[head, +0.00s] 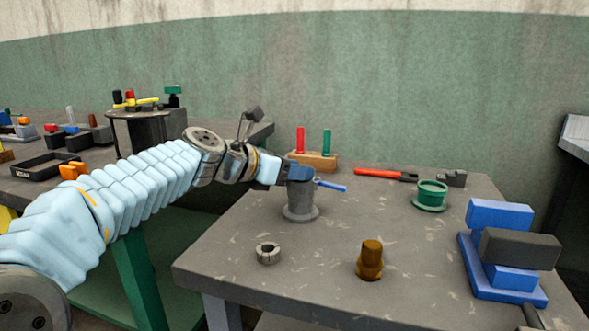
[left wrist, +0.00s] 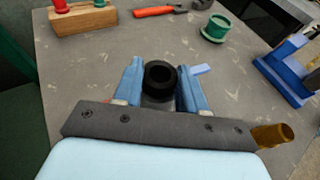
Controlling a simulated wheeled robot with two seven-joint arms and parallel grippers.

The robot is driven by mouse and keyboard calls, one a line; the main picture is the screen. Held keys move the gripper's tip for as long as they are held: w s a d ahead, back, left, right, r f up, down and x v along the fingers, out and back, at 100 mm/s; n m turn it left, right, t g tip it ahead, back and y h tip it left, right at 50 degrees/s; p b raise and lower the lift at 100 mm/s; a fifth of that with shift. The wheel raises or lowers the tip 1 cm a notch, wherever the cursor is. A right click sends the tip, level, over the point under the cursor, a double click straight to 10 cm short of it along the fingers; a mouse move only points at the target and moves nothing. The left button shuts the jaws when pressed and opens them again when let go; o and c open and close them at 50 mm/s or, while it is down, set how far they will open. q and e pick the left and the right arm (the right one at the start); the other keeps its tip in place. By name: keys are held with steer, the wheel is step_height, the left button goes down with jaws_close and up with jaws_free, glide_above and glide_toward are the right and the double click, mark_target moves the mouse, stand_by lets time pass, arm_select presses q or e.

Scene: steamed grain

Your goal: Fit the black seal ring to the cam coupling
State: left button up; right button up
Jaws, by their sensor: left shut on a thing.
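The grey cam coupling (head: 300,206) stands upright on the near table, with a blue lever (head: 331,186) sticking out to the right. My left gripper (head: 296,172) is at the top of the coupling. In the left wrist view, the blue fingers of the left gripper (left wrist: 160,84) are shut on the black seal ring (left wrist: 160,77). I cannot tell whether the ring touches the coupling or is seated. In the head view the fingers hide the ring. My right gripper is not in view.
A brass fitting (head: 370,261) and a grey slotted ring (head: 268,252) stand in front. A green flanged part (head: 431,195), an orange-handled tool (head: 385,174) and a wooden block with pegs (head: 314,160) are behind. A blue fixture (head: 503,250) is at the right.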

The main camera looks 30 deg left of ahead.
arm_select(q)
steer(key=shift+r+p, duration=0.25)
steer(key=shift+p, duration=0.25)
steer(key=o, duration=1.1)
steer(key=v, duration=1.3)
steer(key=shift+s+a+r, duration=0.1)
steer(key=shift+s+r, duration=0.05)
steer(key=shift+s, duration=0.2)
